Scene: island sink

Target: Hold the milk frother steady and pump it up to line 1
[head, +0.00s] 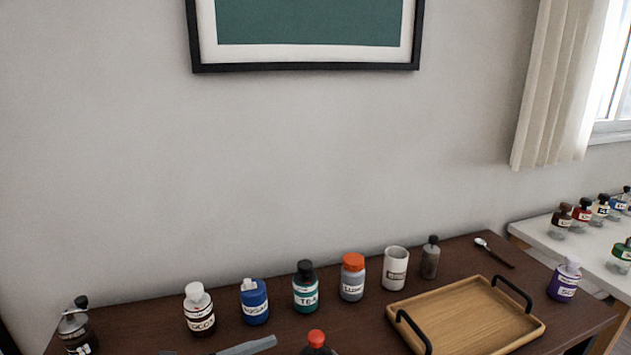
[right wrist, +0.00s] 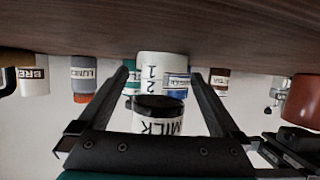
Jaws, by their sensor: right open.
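The milk frother (right wrist: 163,68) stands on the dark table in the right wrist view, which is upside down. It has a white body marked 1 and 2, a black band and a MILK label. My right gripper (right wrist: 160,76) is open, one finger on either side of it, with visible gaps. The gripper body hides the frother's top. In the head view, a red knob on a dark top (head: 316,341) at the bottom edge appears to be the frother, mostly cut off.
A wooden tray (head: 480,333) with black handles lies on the right of the table. Behind stand a white jar (head: 199,310), blue jar (head: 255,303), TEA jar (head: 305,290), orange-lidded jar (head: 352,278) and white cup (head: 395,269). A reddish cylinder (right wrist: 303,100) is at the wrist view's right edge.

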